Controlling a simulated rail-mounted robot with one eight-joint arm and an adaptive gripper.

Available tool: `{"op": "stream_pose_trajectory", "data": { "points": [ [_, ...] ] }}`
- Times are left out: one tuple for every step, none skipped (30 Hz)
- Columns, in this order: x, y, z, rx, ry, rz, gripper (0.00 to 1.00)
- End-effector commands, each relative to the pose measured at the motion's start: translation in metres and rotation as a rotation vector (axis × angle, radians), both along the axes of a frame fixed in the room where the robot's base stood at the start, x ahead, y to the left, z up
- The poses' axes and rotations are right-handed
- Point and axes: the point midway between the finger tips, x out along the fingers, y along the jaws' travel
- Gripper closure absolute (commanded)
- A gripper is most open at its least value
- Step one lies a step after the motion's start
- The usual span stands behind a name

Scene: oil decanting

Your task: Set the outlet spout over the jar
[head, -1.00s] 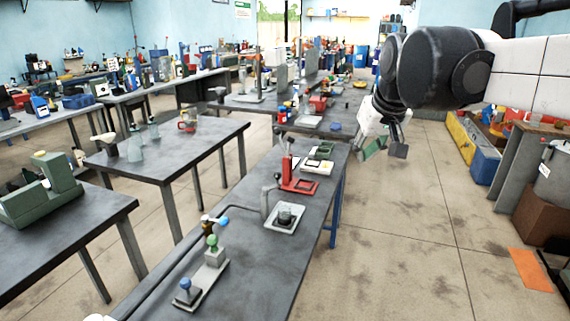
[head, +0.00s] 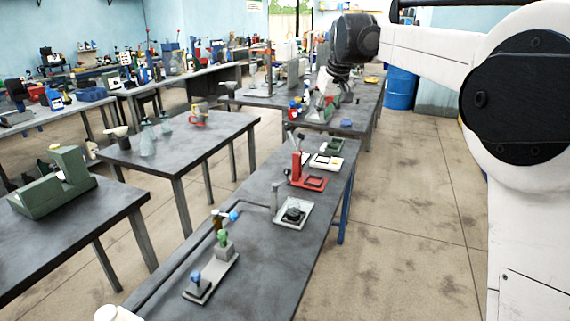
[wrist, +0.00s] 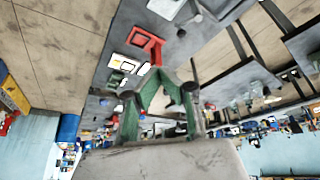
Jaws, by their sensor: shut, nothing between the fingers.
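My gripper (head: 323,108) is beyond the far end of this bench in the head view, well away from the spout and jar. In the wrist view, its green fingers (wrist: 160,88) are shut and empty. The wrist view does not show the jar clearly.
A red stand (head: 309,181) and a white-based device (head: 327,161) stand farther along the bench. A fixture with blue and green knobs (head: 212,276) is at the near end. Bare floor (head: 410,230) lies right of the bench.

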Motion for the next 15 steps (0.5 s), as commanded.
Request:
{"op": "stream_pose_trajectory", "data": {
  "points": [
    [0.011, 0.007, -0.003, -0.001, 0.003, 0.011, 1.00],
    [0.017, 0.010, -0.006, -0.002, 0.005, 0.018, 1.00],
    [0.024, 0.015, -0.009, -0.003, 0.008, 0.027, 1.00],
    [0.029, 0.019, -0.011, -0.003, 0.011, 0.034, 1.00],
    [0.035, 0.023, -0.014, -0.004, 0.013, 0.040, 1.00],
    [0.041, 0.028, -0.018, -0.004, 0.016, 0.048, 1.00],
    [0.046, 0.032, -0.020, -0.005, 0.019, 0.055, 1.00],
    [0.051, 0.035, -0.023, -0.006, 0.021, 0.063, 1.00],
    [0.057, 0.040, -0.027, -0.007, 0.025, 0.072, 1.00],
    [0.062, 0.044, -0.031, -0.008, 0.027, 0.078, 1.00],
    [0.067, 0.047, -0.034, -0.008, 0.029, 0.084, 1.00],
    [0.073, 0.052, -0.039, -0.010, 0.032, 0.093, 1.00],
    [0.077, 0.056, -0.042, -0.010, 0.034, 0.100, 1.00],
    [0.081, 0.059, -0.046, -0.011, 0.036, 0.106, 1.00],
    [0.087, 0.065, -0.051, -0.011, 0.039, 0.116, 1.00]
  ]
}}
